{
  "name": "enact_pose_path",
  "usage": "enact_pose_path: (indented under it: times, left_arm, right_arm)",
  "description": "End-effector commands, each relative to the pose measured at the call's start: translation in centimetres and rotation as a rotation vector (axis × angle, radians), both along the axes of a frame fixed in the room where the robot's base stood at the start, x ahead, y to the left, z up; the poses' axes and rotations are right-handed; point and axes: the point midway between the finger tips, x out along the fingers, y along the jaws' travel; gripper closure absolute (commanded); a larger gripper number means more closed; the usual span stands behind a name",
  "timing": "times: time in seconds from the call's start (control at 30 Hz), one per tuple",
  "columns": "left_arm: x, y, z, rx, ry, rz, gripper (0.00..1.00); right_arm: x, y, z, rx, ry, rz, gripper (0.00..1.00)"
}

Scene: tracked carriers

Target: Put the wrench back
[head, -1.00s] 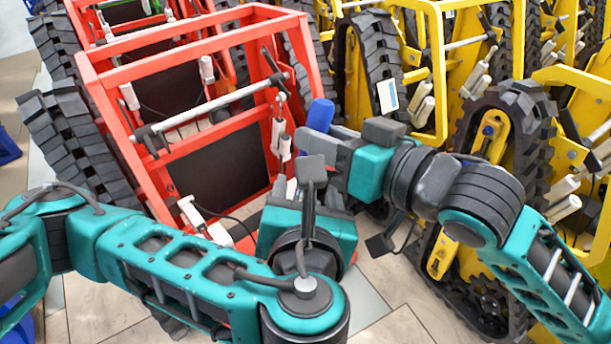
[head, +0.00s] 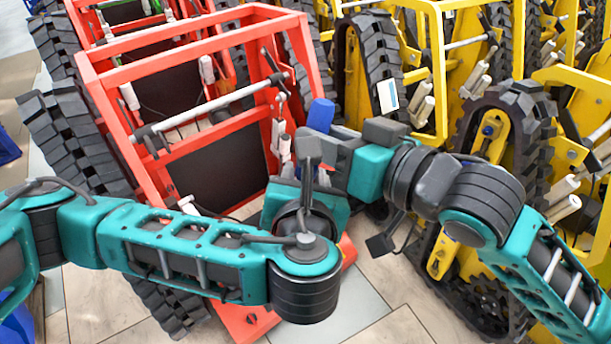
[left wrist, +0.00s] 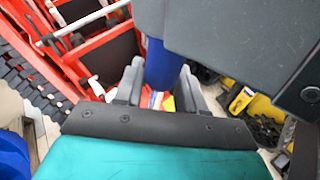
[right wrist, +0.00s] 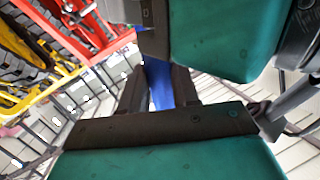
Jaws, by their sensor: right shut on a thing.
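A blue bar (head: 321,115), which I take for the wrench's handle, sticks up by my right gripper (head: 316,146). My right gripper is shut on it; the right wrist view shows the blue part (right wrist: 158,82) between the fingers. The rest of the wrench is hidden. My left gripper (head: 308,178) is just below the right one, its fingertips mostly hidden in the head view. In the left wrist view its fingers (left wrist: 160,88) stand apart, with the blue bar (left wrist: 163,65) in line with the gap. I cannot tell whether they touch it.
A red tracked carrier (head: 190,58) with a frame, grey bar and black panel stands at left, close to both grippers. Yellow tracked carriers (head: 440,70) crowd the right side. Tiled floor (head: 385,300) is free at the front, between them.

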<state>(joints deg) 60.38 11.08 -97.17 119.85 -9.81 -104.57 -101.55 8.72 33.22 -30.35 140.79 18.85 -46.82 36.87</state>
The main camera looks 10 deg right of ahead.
Motion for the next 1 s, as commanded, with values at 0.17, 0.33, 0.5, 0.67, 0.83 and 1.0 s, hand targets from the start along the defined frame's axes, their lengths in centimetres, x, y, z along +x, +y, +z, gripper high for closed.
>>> enact_pose_path:
  times: [0.17, 0.33, 0.5, 0.67, 0.83, 1.0]
  left_arm:
    - [-0.20, -0.31, 0.04, -0.004, 0.002, -0.012, 0.84]
    - [-0.29, -0.42, 0.05, -0.005, 0.002, -0.016, 1.00]
    - [-0.33, -0.53, 0.17, -0.008, 0.001, -0.020, 1.00]
    - [-0.27, -0.43, 0.15, -0.006, 0.001, -0.016, 1.00]
    - [-0.18, -0.31, 0.13, -0.006, -0.001, -0.011, 1.00]
    - [-0.13, -0.24, 0.13, -0.005, -0.001, -0.009, 1.00]
  right_arm:
    - [-0.06, 0.12, 0.23, 0.008, -0.005, 0.004, 1.00]
    - [-0.09, 0.18, 0.26, 0.011, -0.005, 0.005, 1.00]
    - [-0.11, 0.22, 0.32, 0.012, -0.006, 0.007, 0.64]
    - [-0.09, 0.17, 0.23, 0.008, -0.004, 0.005, 0.49]
    - [-0.05, 0.12, 0.14, 0.006, -0.003, 0.004, 0.40]
    - [0.01, 0.07, 0.21, 0.005, -0.004, 0.002, 0.40]
